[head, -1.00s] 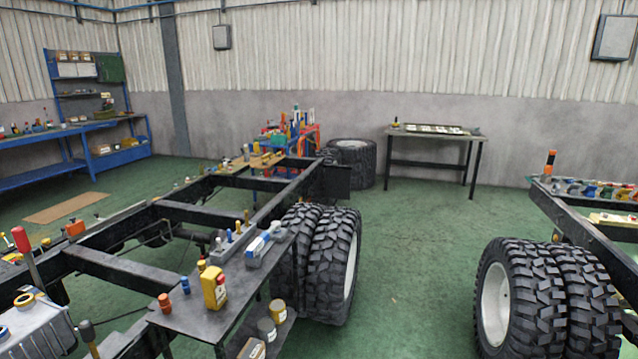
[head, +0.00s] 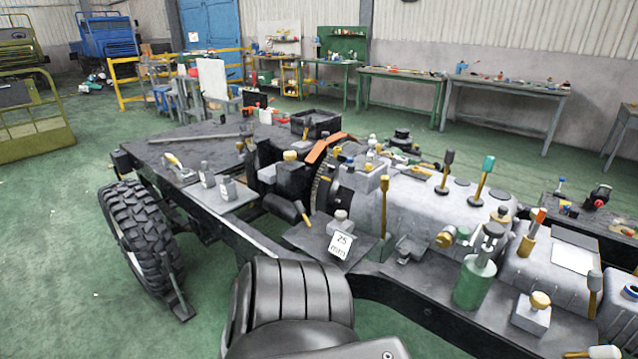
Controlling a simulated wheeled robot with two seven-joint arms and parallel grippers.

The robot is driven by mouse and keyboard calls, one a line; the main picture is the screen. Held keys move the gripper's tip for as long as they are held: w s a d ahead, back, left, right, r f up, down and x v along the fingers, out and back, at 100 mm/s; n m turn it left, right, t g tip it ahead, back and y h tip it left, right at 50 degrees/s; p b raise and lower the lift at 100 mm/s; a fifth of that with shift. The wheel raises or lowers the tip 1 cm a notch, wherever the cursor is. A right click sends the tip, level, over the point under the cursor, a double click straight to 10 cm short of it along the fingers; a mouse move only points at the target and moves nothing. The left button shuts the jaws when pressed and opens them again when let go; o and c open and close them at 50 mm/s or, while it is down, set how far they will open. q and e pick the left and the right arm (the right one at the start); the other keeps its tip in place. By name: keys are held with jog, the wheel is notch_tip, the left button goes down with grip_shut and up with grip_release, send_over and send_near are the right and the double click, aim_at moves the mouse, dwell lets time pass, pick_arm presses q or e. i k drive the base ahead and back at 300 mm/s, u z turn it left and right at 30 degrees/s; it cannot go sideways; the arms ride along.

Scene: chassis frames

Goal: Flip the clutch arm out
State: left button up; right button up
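A chassis frame (head: 243,238) stands before me with a silver gearbox-like casing (head: 420,208) on it. A dark toothed ring (head: 322,190) and an orange curved piece (head: 322,148) sit at the casing's left end. Several levers stand on the casing, among them a yellow-stemmed lever with a teal knob (head: 483,178), one with a dark knob (head: 446,170) and a yellow one (head: 384,205). A short dark handle (head: 302,212) sticks out below the ring. I cannot tell which of these is the clutch arm. Neither gripper is in view.
A rounded ribbed dark shape (head: 298,298) fills the lower middle. A green cylinder (head: 474,282) and a 25 mm label (head: 341,245) are on the near side. A tyre (head: 140,238) stands at left. Workbenches (head: 402,84) line the back wall. Green floor is clear at left.

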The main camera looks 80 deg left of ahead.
aim_at(384, 178)
jog(key=u, duration=4.55)
jog(key=i, duration=2.2)
jog(key=z, duration=2.6)
